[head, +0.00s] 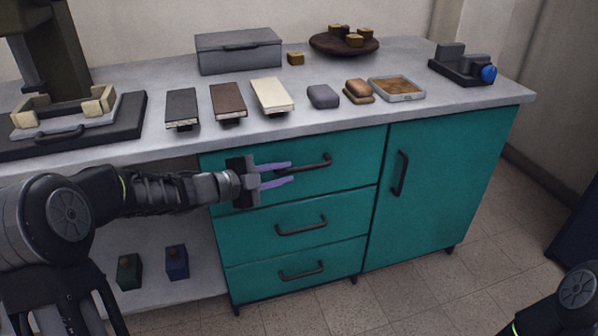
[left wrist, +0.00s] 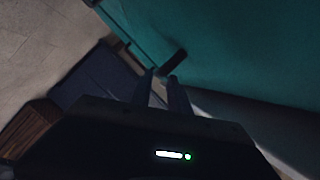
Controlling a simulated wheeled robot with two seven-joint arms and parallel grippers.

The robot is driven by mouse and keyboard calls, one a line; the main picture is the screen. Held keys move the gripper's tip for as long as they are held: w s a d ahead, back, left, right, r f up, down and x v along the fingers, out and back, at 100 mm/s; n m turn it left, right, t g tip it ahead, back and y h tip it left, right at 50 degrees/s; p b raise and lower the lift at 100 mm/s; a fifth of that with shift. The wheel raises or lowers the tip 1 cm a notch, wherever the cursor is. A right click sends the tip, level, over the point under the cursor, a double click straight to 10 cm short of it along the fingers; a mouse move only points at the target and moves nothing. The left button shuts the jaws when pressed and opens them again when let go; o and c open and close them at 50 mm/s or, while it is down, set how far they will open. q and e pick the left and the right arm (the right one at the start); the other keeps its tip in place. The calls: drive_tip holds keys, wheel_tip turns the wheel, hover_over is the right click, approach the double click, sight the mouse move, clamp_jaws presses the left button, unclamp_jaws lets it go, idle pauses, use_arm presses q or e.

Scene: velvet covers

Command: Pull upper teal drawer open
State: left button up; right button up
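The upper teal drawer (head: 352,150) is shut, its front in line with the fronts below it. Its dark bar handle (head: 318,162) also shows in the left wrist view (left wrist: 175,60). My left gripper (head: 290,173) is in front of this drawer, with its two purple fingers apart and pointing right at the handle's left part. In the left wrist view the fingertips (left wrist: 163,76) are close to the handle. I cannot tell whether they touch it. The gripper hides part of the drawer's left side. My right gripper is out of view.
Two more teal drawers (head: 345,211) lie below, with a teal door (head: 440,165) to the right. The grey countertop (head: 330,122) above carries books, a grey box (head: 240,51) and a tray (head: 397,89). Open floor (head: 420,290) lies in front.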

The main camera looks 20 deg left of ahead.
sight(292, 171)
use_arm(q)
drive_tip(key=b+x, duration=0.1)
drive_tip(key=x, duration=0.4)
drive_tip(key=shift+w, duration=0.1)
clamp_jaws()
idle(1.3)
